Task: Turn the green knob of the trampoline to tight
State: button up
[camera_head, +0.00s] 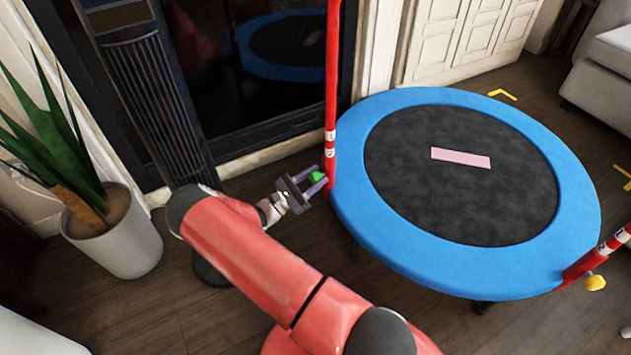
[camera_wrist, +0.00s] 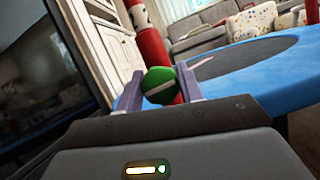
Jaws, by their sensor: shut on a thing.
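The trampoline (camera_head: 365,210) has a blue padded rim and a dark mat, and stands at the right of the head view. The green knob (camera_head: 316,177) is on the red post (camera_head: 332,100) at the trampoline's left edge. My gripper (camera_head: 318,180) reaches the knob from the left. In the wrist view the green knob (camera_wrist: 160,85) sits between the two fingers of my gripper (camera_wrist: 158,92), which are shut on it. A pale stripe crosses the knob's face, close to level with a slight tilt. The knob's mount on the post is hidden behind it.
A yellow knob (camera_head: 595,283) is on another red post at the right. A potted plant (camera_head: 115,235) stands at the left. A dark glass panel (camera_head: 275,60) is behind the post. A grey sofa (camera_head: 605,70) is at the far right.

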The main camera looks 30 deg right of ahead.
jog(key=shift+m+g, duration=0.6)
jog(key=shift+m, duration=0.3)
jog(key=o, duration=1)
jog(key=shift+r, duration=0.1)
notch_tip(320, 180, up, 20)
jog(key=p, duration=0.3)
jog(key=shift+s, duration=0.1)
